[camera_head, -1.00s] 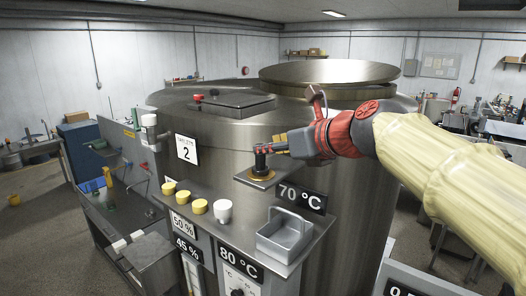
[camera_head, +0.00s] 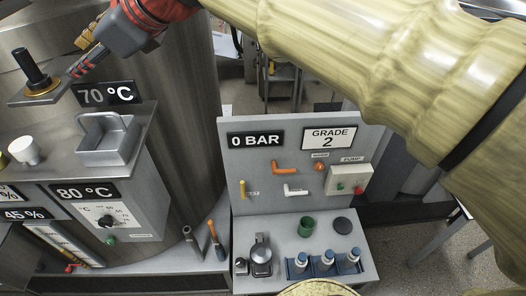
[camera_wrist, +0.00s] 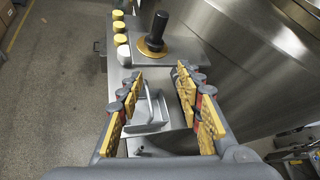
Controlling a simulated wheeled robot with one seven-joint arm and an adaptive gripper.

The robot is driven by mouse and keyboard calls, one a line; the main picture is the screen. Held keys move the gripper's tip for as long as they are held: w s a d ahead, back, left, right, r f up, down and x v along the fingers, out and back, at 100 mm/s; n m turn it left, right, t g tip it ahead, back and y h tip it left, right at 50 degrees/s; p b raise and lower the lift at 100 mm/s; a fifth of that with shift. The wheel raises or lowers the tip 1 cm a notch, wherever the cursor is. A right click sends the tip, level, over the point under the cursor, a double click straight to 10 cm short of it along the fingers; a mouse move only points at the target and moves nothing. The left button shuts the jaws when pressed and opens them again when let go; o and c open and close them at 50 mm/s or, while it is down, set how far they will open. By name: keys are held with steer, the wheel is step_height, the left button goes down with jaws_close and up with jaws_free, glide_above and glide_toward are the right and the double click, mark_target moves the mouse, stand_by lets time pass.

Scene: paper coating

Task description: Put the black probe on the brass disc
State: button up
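The black probe (camera_head: 30,66) stands upright on the brass disc (camera_head: 42,92), on a small metal shelf at the upper left of the head view. The probe (camera_wrist: 158,27) and the disc (camera_wrist: 149,53) also show in the wrist view, beyond my fingertips. My gripper (camera_head: 76,62) is just right of the probe and apart from it. In the wrist view my gripper (camera_wrist: 158,82) has its yellow-padded fingers spread, with nothing held between them.
A metal open-top box (camera_head: 108,141) sits on the ledge below the shelf. A white cap (camera_head: 24,151) and yellow caps (camera_wrist: 119,27) line the ledge. The large steel tank (camera_head: 185,110) stands close behind. A grey pump panel (camera_head: 297,215) is to the right.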

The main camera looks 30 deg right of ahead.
steer(key=s+d+f+n+g+h, duration=0.1)
steer(key=s+d+f+n+h, duration=0.2)
steer(key=s+d+f+n, duration=0.4)
steer(key=s+d+f+n+g+h, duration=0.1)
steer(key=s+d+f+n+h, duration=0.2)
steer(key=s+d+f+n, duration=0.4)
steer(key=s+d+f+n+g+h, duration=0.1)
steer(key=s+d+f+n+h, duration=0.2)
steer(key=s+d+f+n, duration=0.4)
steer(key=d+f+n, duration=0.1)
steer(key=d+f, duration=0.2)
steer(key=f, duration=0.6)
steer(key=shift+s+d+f+n, duration=0.3)
steer(key=shift+d+f+n, duration=0.05)
steer(key=shift+n, duration=0.05)
step_height(320, 180, down, 27)
steer(key=b, duration=2.7)
steer(key=shift+a, duration=0.1)
